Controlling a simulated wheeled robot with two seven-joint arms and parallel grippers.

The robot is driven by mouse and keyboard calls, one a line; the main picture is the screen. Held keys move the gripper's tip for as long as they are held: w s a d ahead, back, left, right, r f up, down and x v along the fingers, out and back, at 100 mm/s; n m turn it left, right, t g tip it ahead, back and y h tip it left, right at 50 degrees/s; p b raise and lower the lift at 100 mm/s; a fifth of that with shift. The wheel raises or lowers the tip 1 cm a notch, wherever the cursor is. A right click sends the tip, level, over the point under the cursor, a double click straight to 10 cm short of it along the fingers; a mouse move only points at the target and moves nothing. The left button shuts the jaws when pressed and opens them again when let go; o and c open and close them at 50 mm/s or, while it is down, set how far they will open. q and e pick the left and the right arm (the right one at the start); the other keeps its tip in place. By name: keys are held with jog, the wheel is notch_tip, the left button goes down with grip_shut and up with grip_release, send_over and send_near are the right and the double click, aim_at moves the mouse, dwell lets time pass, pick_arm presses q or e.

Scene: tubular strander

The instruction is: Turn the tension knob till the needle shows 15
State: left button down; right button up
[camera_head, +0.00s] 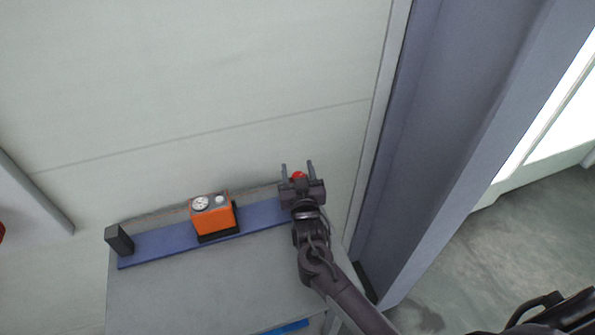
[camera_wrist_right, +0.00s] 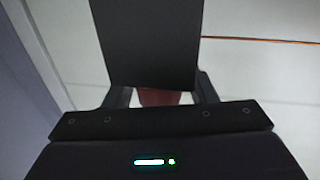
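An orange box (camera_head: 212,219) stands on a blue bar, with a white round dial (camera_head: 201,203) and a small pale round part (camera_head: 220,199) on top. The dial's needle is too small to read. My right gripper (camera_head: 297,168) is at the bar's right end, fingers apart. A red part (camera_head: 298,175), perhaps the tension knob, shows between its fingers. In the right wrist view this dark red part (camera_wrist_right: 160,97) sits between the fingers, with thin pale gaps beside it, partly hidden by a dark block (camera_wrist_right: 147,45). My left gripper is out of view.
The blue bar (camera_head: 165,244) lies on a grey surface (camera_head: 215,280), with a dark block (camera_head: 119,240) at its left end. A pale wall stands behind. A large grey-blue post (camera_head: 440,150) rises right of my right arm.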

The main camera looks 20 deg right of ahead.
jog(key=shift+s+a+f, duration=0.1)
jog(key=shift+s+f, duration=0.1)
jog(key=shift+s, duration=0.3)
jog(key=s, duration=0.2)
jog(key=s+b, duration=0.1)
jog(key=s, duration=0.1)
jog(key=s+a+b, duration=0.1)
jog(key=s, duration=0.1)
jog(key=shift+s+r, duration=0.15)
jog(key=shift+s, duration=0.2)
dwell(1.1)
